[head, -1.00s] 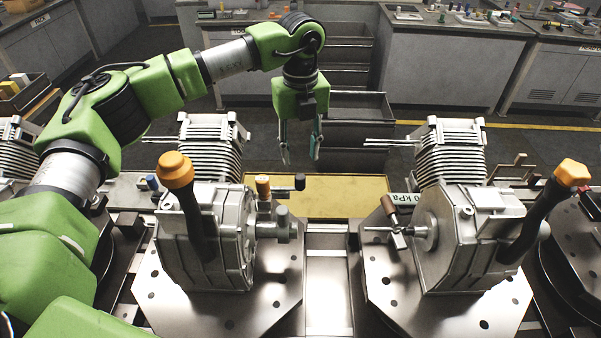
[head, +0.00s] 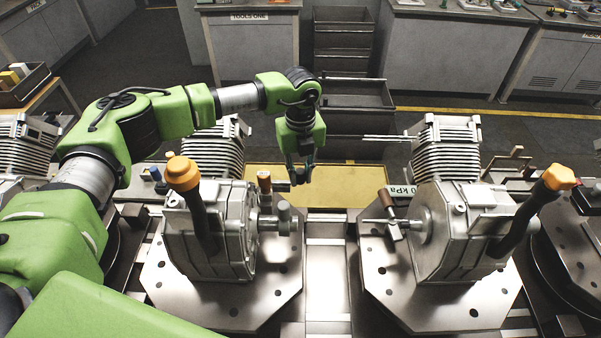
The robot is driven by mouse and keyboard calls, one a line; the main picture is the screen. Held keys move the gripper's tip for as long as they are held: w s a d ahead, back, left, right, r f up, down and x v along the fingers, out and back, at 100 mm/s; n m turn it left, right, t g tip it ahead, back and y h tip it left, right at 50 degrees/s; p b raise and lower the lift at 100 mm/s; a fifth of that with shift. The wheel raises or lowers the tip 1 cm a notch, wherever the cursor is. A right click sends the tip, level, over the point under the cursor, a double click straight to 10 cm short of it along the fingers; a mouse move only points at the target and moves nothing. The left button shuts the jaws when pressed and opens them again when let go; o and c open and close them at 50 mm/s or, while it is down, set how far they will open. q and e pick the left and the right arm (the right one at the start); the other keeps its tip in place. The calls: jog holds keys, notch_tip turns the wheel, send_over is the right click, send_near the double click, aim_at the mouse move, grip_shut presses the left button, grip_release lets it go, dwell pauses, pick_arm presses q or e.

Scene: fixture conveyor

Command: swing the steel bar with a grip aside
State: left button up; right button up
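On the left fixture, a short steel bar (head: 280,190) runs right from near an upright brown grip (head: 264,182) and reaches a dark end below my gripper. My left gripper (head: 301,180) points down at that dark end, with its fingers close together around or just in front of it. I cannot tell whether they touch it or are closed on it. The right fixture has a similar steel bar (head: 398,228) with a brown grip (head: 384,199), lying across the front of its round hub. My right gripper is not in view.
Black levers with orange knobs stand on the left housing (head: 183,174) and right housing (head: 559,177). Finned cylinder blocks (head: 447,150) rise behind the housings. A yellow panel (head: 345,187) lies between the fixtures. Drawers and benches stand behind.

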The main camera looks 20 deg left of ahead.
pick_arm(q)
grip_shut()
jog(key=shift+s+f+m+b, duration=0.2)
jog(key=shift+m+b, duration=0.4)
jog(key=shift+b, duration=0.35)
jog(key=shift+s+a+r+m+b, duration=0.15)
jog(key=shift+s+m+b, duration=0.4)
jog(key=shift+m+b, duration=1.3)
jog(key=shift+s+a+m+b, duration=0.25)
jog(key=shift+s+m+b, duration=0.3)
jog(key=shift+m+b, duration=1.3)
jog(key=shift+s+a+r+m+b, duration=0.15)
jog(key=shift+s+m+b, duration=0.4)
jog(key=shift+m+b, duration=1.25)
